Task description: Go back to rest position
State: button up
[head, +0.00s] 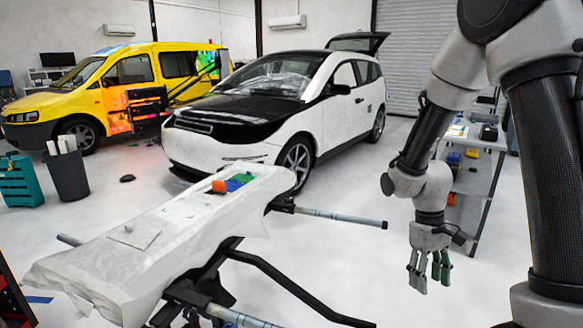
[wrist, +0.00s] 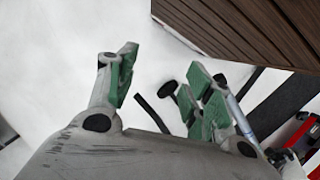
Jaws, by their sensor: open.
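My gripper (head: 430,272) hangs fingers-down at the right of the head view, above the pale floor and clear of the work stand. Its green-padded fingers are spread in the wrist view (wrist: 160,90), with nothing between them. My arm is bent, with the forearm hanging down at the right of the head view. The gripper touches nothing that I can see.
A shelf table (head: 480,142) stands behind my arm. A white car (head: 275,120) and yellow van (head: 110,88) are beyond.

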jog(key=s+d+r+m+t, duration=0.1)
jog(key=s+r, duration=0.3)
jog(key=r, duration=0.4)
jog(key=s+d+r+m+t, duration=0.1)
jog(key=s+r+t, duration=0.3)
jog(key=r, duration=0.3)
jog(key=s+d+r+m+t+y, duration=0.1)
jog(key=s+r, duration=0.3)
jog(key=r, duration=0.4)
jog(key=shift+s+d+r+t, duration=0.2)
jog(key=shift+s+r+t, duration=0.15)
jog(key=shift+t, duration=0.35)
